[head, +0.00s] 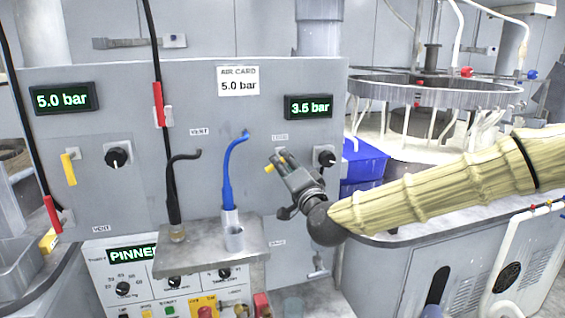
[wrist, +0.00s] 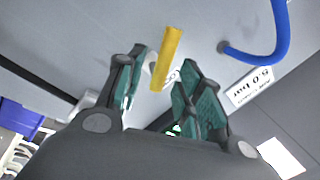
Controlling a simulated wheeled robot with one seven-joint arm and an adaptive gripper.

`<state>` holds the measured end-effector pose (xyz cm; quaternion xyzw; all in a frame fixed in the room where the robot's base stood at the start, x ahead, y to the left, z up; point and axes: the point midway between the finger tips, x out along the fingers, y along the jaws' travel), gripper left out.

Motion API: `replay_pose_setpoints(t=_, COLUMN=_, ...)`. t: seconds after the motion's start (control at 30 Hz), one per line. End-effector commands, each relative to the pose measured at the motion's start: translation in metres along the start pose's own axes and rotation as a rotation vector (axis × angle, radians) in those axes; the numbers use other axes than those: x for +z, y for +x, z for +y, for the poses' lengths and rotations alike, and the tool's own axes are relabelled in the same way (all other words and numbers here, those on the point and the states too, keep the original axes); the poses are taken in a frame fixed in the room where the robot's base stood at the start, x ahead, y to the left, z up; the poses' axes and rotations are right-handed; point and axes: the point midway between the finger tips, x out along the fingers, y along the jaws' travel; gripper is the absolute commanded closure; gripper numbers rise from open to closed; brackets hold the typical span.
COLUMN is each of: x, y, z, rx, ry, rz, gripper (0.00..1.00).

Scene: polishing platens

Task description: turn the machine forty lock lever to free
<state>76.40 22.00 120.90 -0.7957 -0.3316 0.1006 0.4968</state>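A yellow lever (head: 269,168) sits on the right part of the grey panel, mostly hidden behind my gripper (head: 284,172) in the head view. In the wrist view the yellow lever (wrist: 167,58) shows as a short bar with a pale mount, in the gap ahead of my fingers. My gripper (wrist: 157,78) is open, its two green-padded fingers spread to either side of the lever's line. I see no clear contact. A second yellow lever (head: 69,168) hangs down on the panel's left part. No machine number is readable near either lever.
A black knob (head: 326,157) and a 3.5 bar display (head: 309,107) are close by the right lever. A blue hose (head: 229,175) and a black hose (head: 173,190) rise from a metal shelf (head: 211,258) left of my gripper. A blue bin (head: 363,162) stands right of the panel.

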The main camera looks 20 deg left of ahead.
Motion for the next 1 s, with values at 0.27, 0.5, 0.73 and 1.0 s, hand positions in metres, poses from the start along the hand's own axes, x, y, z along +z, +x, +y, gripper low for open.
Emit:
replay_pose_setpoints(t=0.27, x=-0.001, y=-0.052, z=0.001, rx=0.001, ry=0.001, rz=0.000, gripper=0.64)
replay_pose_setpoints(t=0.5, x=-0.001, y=-0.084, z=0.000, rx=-0.001, ry=0.000, rz=0.001, gripper=0.64)
replay_pose_setpoints(t=0.73, x=-0.001, y=-0.093, z=0.000, rx=0.000, ry=0.000, rz=0.001, gripper=0.64)
replay_pose_setpoints(t=1.0, x=-0.001, y=-0.093, z=0.000, rx=0.000, ry=0.000, rz=0.001, gripper=0.64)
